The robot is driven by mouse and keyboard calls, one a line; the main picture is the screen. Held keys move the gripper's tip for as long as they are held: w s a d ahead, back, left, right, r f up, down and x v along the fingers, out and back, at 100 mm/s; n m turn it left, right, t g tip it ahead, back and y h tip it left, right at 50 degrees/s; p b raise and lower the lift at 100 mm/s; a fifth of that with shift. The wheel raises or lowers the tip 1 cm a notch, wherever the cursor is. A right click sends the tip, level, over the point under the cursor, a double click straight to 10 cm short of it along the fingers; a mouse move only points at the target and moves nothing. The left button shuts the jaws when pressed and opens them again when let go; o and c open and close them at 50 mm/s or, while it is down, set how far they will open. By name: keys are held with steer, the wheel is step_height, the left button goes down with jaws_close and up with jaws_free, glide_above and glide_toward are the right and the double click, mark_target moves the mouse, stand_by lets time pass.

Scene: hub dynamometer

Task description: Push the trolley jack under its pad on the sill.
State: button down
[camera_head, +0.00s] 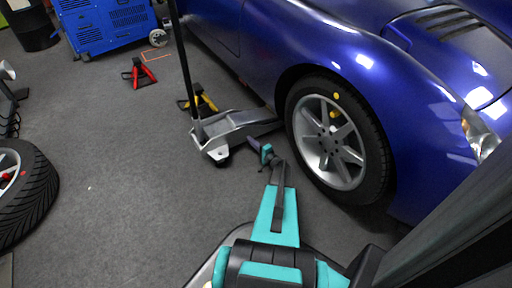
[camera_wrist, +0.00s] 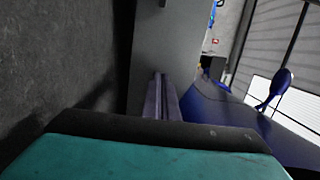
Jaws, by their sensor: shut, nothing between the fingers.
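The grey trolley jack (camera_head: 235,126) stands on the floor beside the blue car, its long black handle (camera_head: 184,62) rising upright. Its narrow far end reaches in beneath the car's lower edge, just behind the front wheel (camera_head: 328,140). The sill (camera_head: 232,73) runs along the car's lower side; its pad cannot be made out. My gripper (camera_head: 252,143) is low at the jack's near side, close to its body; I cannot tell if they touch. Its shut, empty fingers (camera_wrist: 161,98) show in the wrist view, in front of a plain grey surface I cannot identify.
A yellow stand (camera_head: 203,100) is behind the jack, and a red stand (camera_head: 139,73) is farther left. A blue cabinet (camera_head: 108,24) stands at the back. A loose wheel (camera_head: 25,190) lies at the left. The floor left of the jack is clear.

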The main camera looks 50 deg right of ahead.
mark_target(240, 137)
steer(key=shift+w+a+b, duration=0.3)
steer(key=shift+w+a, duration=0.1)
steer(key=shift+w, duration=0.25)
steer(key=shift+w+a+b, duration=0.3)
steer(key=shift+w+a, duration=0.1)
steer(key=shift+w, duration=0.2)
steer(key=shift+w, duration=0.1)
steer(key=shift+w+a+r+p, duration=0.25)
steer(key=shift+w+p, duration=0.15)
steer(key=shift+p, duration=0.7)
steer(key=shift+w+a+f+p, duration=0.2)
steer(key=shift+w+p, duration=0.05)
steer(key=shift+p, duration=0.25)
steer(key=shift+d, duration=0.1)
steer(key=shift+s+d+r+p, duration=0.1)
steer(key=shift+s+d+p, duration=0.25)
steer(key=shift+s+p, duration=0.4)
steer(key=shift+s+d+p, duration=0.7)
steer(key=shift+s+p, duration=0.2)
steer(key=shift+s, duration=0.15)
steer(key=p+v, duration=0.3)
steer(key=v, duration=0.7)
